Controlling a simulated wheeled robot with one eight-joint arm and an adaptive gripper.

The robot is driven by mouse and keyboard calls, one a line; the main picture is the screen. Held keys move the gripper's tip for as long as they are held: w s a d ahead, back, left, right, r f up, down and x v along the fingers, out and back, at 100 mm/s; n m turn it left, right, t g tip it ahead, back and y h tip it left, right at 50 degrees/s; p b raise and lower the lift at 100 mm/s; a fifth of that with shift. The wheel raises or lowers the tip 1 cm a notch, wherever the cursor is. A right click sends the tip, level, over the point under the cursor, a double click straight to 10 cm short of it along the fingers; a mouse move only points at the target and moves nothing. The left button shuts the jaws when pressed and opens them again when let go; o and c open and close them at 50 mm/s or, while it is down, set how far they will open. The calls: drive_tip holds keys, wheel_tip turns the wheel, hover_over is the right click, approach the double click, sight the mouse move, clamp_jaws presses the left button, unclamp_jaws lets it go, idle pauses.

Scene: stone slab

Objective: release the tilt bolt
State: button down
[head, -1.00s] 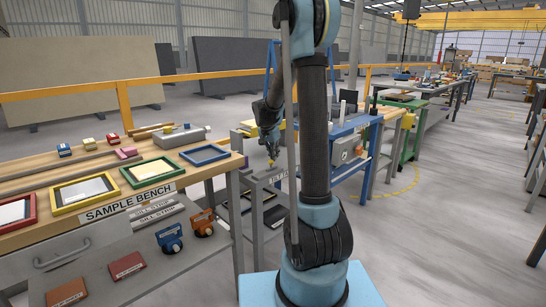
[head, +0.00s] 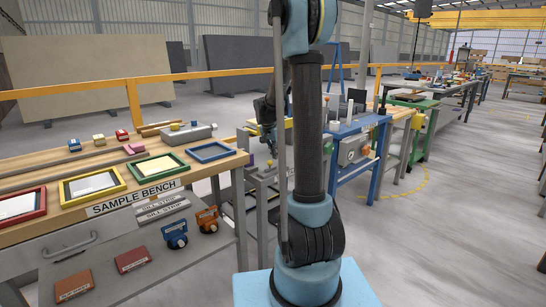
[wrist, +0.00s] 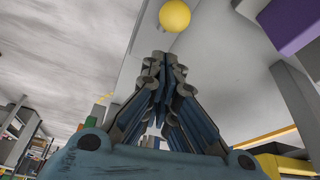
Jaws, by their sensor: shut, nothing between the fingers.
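My gripper (wrist: 163,60) is shut and empty in the wrist view, its fingertips drawn together. A round yellow knob (wrist: 174,14) shows just beyond the fingertips at the top of that view. A gap shows between it and the fingers in the picture; I cannot tell the depth. The knob may belong to the tilt bolt, but no bolt shaft or label can be made out.
A purple block (wrist: 290,25) is at upper right in the wrist view. The sample bench (head: 135,198) with coloured frames stands left in the head view. A blue-framed table (head: 350,128) stands behind my arm. Open floor (head: 440,235) lies to the right.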

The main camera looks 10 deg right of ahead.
drive_tip(key=shift+w+d+r, duration=0.2)
drive_tip(key=shift+w+d, duration=0.45)
drive_tip(key=shift+d, duration=0.1)
drive_tip(key=v, duration=1)
drive_tip(key=shift+a, duration=0.1)
